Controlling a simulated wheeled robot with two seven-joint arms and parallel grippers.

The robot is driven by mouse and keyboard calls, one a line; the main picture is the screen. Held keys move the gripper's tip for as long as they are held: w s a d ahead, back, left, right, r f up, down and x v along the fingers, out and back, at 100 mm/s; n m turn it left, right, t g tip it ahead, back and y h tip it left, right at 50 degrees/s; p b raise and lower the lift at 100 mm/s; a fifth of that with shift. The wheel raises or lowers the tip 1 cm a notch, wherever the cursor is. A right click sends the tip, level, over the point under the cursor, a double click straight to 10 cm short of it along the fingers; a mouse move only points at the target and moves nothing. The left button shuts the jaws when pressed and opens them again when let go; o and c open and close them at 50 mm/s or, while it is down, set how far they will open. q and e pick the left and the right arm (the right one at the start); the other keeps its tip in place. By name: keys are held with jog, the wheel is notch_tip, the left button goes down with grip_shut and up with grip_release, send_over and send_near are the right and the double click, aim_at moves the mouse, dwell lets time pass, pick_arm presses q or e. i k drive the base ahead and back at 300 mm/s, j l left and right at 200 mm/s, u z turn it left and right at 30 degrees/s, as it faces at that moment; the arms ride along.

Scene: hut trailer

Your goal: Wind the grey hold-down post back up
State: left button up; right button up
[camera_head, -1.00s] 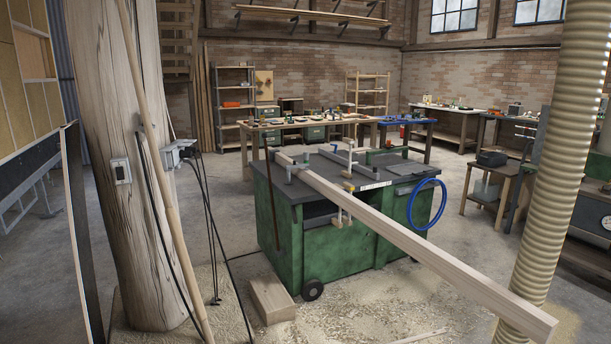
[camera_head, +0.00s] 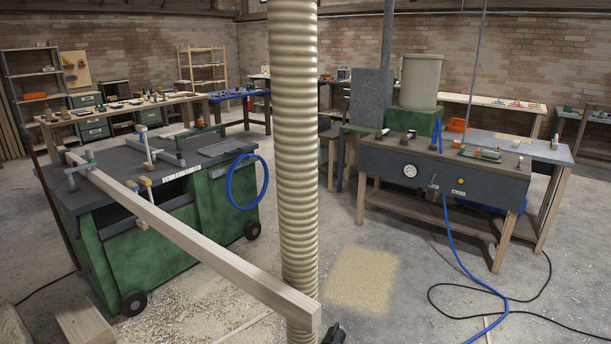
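A long pale beam (camera_head: 200,240) lies over the green machine bench (camera_head: 150,242) at the left, its near end jutting out past the bench. A small grey clamp-like fitting (camera_head: 72,178) stands at the beam's far end. A light grey upright post (camera_head: 146,146) with bars at its foot stands behind the beam on the dark top. I cannot tell which of these is the hold-down post, or how high it is wound. Neither of my grippers can be made out. A small dark piece at the bottom edge, near the beam's end, is too cut off to identify.
A thick ribbed hose (camera_head: 293,150) rises in front of me and hides part of the room. A grey workbench (camera_head: 440,178) with a gauge stands at the right. A blue hose (camera_head: 454,250) and black cable trail on the floor. Sawdust (camera_head: 362,280) lies on open floor between.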

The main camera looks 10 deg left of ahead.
aim_at(89, 153)
jog(key=i+l+z, duration=0.55)
jog(key=i, duration=0.25)
jog(key=i+l+z, duration=0.25)
jog(key=i, duration=0.2)
jog(key=i+l+z, duration=0.1)
jog(key=i+z, duration=0.15)
jog(key=i, duration=0.2)
jog(key=i+u, duration=0.15)
jog(key=i, duration=0.5)
jog(key=i+u, duration=0.15)
jog(key=i, duration=0.45)
jog(key=i+l+u, duration=0.15)
jog(key=i, duration=0.5)
jog(key=i+j+u, duration=0.15)
jog(key=i+u, duration=0.7)
jog(key=i+l+u, duration=0.15)
jog(key=i+u, duration=0.25)
jog(key=i, duration=0.2)
jog(key=i+l+u, duration=0.3)
jog(key=i+u, duration=0.15)
jog(key=i+j+u, duration=0.25)
jog(key=i+u, duration=1.1)
jog(key=i+l+u, duration=0.25)
jog(key=i+u, duration=0.2)
